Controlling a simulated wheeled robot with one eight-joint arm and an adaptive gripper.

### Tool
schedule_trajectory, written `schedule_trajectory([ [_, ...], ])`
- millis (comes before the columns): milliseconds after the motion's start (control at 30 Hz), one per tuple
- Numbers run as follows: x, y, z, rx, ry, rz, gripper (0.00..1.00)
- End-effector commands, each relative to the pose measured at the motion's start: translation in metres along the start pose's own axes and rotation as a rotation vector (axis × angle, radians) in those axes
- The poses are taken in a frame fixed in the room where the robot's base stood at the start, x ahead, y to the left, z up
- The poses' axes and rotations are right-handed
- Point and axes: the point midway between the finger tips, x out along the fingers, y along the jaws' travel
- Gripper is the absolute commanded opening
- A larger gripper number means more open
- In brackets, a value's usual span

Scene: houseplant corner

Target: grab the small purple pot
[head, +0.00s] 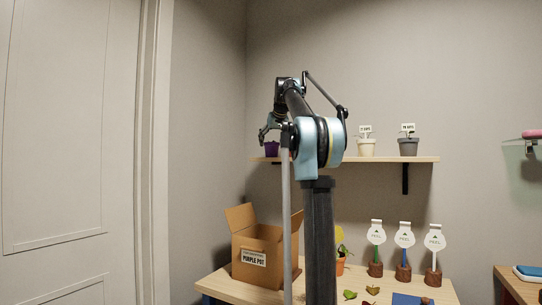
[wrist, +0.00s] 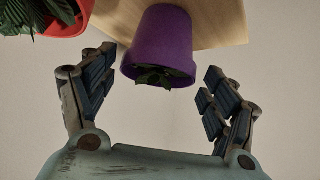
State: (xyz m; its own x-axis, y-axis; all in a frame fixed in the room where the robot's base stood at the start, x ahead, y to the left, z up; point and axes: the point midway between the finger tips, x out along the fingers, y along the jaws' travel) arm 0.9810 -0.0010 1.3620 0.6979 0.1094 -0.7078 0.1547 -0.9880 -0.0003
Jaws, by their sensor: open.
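The small purple pot (head: 271,148) stands at the left end of the wall shelf in the head view, partly hidden by my arm. In the wrist view the purple pot (wrist: 163,43) shows upside down, with dark green leaves at its rim. My gripper (wrist: 160,88) is open, its two fingers apart on either side of the pot's rim. The pot lies between and just beyond the fingertips, and I see no contact. In the head view my gripper (head: 267,132) is at the shelf's left end. An open cardboard box (head: 258,250) labelled PURPLE POT stands on the table below.
A red pot (wrist: 66,20) with leaves is close to the left finger in the wrist view. The shelf (head: 390,159) also holds a cream pot (head: 366,148) and a grey pot (head: 408,147) with tags. Several tagged stands and loose leaves are on the table (head: 236,287).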

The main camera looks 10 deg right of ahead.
Motion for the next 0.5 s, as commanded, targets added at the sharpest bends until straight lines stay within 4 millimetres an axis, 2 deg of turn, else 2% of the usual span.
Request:
schedule_trajectory([
  [333, 0.020, 0.001, 0.000, 0.000, 0.000, 0.000, 0.80],
  [500, 0.042, 0.003, 0.000, 0.000, 0.000, 0.000, 0.80],
])
